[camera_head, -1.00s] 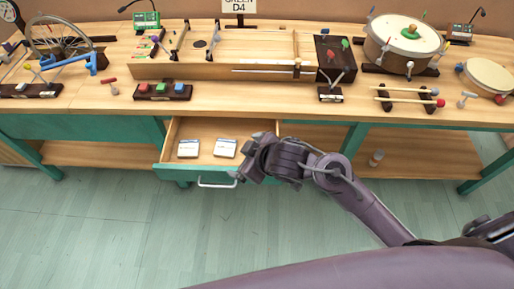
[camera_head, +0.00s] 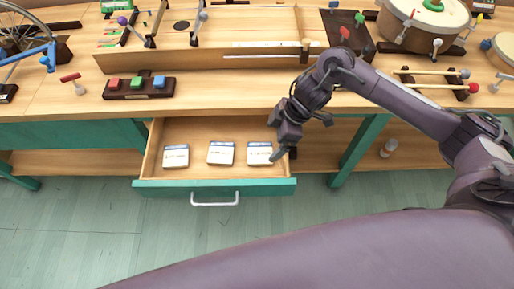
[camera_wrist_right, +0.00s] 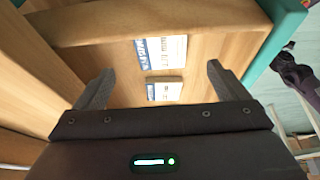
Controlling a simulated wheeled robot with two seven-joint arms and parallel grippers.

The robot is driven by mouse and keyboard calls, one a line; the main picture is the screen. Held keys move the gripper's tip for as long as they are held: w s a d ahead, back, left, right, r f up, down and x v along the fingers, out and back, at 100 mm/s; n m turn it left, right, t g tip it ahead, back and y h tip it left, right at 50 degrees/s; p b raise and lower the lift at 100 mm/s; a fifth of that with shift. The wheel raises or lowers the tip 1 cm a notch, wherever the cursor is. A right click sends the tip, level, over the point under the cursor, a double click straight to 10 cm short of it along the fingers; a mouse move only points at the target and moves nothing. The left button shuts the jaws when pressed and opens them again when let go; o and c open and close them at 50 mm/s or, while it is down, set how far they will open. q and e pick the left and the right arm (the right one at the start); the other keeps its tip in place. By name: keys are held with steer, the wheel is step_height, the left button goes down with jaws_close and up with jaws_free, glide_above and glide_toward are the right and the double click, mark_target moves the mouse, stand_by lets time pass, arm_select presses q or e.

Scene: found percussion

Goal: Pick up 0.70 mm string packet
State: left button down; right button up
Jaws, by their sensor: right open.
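Three small pale string packets with blue-banded labels lie flat in the open drawer: a left packet (camera_head: 176,156), a middle packet (camera_head: 221,153) and a right packet (camera_head: 260,153). I cannot read which is 0.70 mm. My right gripper (camera_head: 277,152) is at the drawer's right end, beside the right packet. In the right wrist view its open, empty fingers (camera_wrist_right: 155,82) lie on either side of the right packet (camera_wrist_right: 164,90), which appears beyond them. The middle packet (camera_wrist_right: 160,54) lies farther up that view. My left gripper does not show.
The wooden drawer with a teal front (camera_head: 160,188) and a pale handle (camera_head: 214,203) is pulled out under the bench. Its side walls are close to my right gripper. The bench top (camera_head: 225,95) above carries percussion parts, including a block with coloured buttons (camera_head: 138,88).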

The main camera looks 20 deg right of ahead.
mark_target(261, 152)
steer(key=shift+s+a+f, duration=0.15)
steer(key=shift+a+f, duration=0.3)
steer(key=shift+f, duration=0.4)
steer(key=x, duration=0.2)
steer(key=shift+a+f, duration=0.15)
steer(key=shift+f, duration=0.05)
steer(key=x, duration=0.2)
steer(key=shift+w+a+f, duration=0.1)
steer(key=shift+w+f, duration=0.15)
steer(key=shift+f, duration=0.05)
steer(key=c, duration=0.3)
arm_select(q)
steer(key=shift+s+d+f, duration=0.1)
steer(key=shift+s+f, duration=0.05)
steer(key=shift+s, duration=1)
arm_select(e)
steer(key=c, duration=0.7)
